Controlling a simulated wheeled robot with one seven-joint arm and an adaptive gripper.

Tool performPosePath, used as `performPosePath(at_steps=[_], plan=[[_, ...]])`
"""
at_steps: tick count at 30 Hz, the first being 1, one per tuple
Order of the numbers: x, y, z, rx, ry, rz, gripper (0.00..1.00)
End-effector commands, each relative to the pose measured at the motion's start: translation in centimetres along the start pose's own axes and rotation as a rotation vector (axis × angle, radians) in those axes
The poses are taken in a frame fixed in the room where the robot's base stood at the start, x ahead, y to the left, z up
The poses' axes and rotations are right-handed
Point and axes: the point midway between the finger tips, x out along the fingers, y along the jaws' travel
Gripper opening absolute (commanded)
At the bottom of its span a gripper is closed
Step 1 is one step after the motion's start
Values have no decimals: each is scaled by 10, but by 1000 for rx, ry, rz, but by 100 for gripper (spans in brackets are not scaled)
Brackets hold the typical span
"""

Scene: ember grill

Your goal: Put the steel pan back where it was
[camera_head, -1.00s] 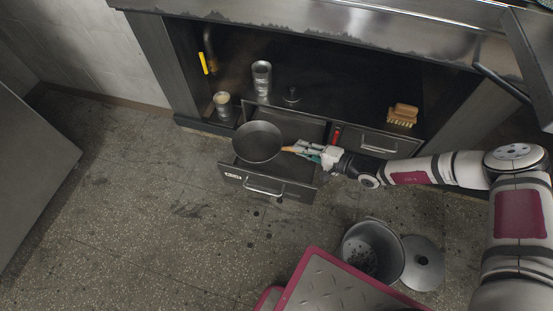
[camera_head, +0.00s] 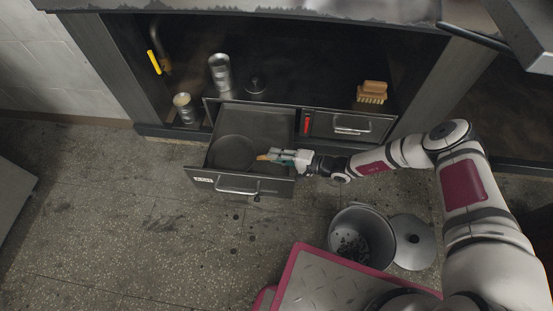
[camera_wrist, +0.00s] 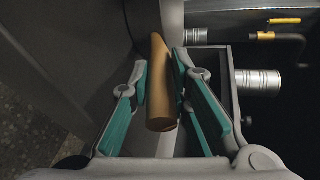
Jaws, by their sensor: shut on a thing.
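The steel pan (camera_head: 232,153) is a dark round pan inside the open left drawer (camera_head: 240,182), low between its walls. I cannot tell whether it rests on the drawer floor. Its wooden handle (camera_head: 263,157) points right, toward my gripper (camera_head: 284,156). In the wrist view my gripper (camera_wrist: 163,85) has a green-padded finger on each side of the handle (camera_wrist: 160,95) and is shut on it. The rest of the pan is mostly out of the wrist view.
A shut drawer (camera_head: 350,126) is to the right.

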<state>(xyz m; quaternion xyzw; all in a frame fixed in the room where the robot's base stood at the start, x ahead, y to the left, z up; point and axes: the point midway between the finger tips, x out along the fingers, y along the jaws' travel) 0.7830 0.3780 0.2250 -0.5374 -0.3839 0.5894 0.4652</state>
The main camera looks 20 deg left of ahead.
Motion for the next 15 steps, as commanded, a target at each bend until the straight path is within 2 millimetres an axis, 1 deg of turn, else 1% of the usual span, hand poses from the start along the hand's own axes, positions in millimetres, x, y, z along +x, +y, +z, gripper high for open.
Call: performPosePath(at_steps=[10, 11, 12, 15], plan=[[1, 2, -1, -1, 0, -4, 0], [1, 3, -1, -1, 0, -1, 20], [1, 2, -1, -1, 0, -1, 26], [1, 2, -1, -1, 0, -1, 26]])
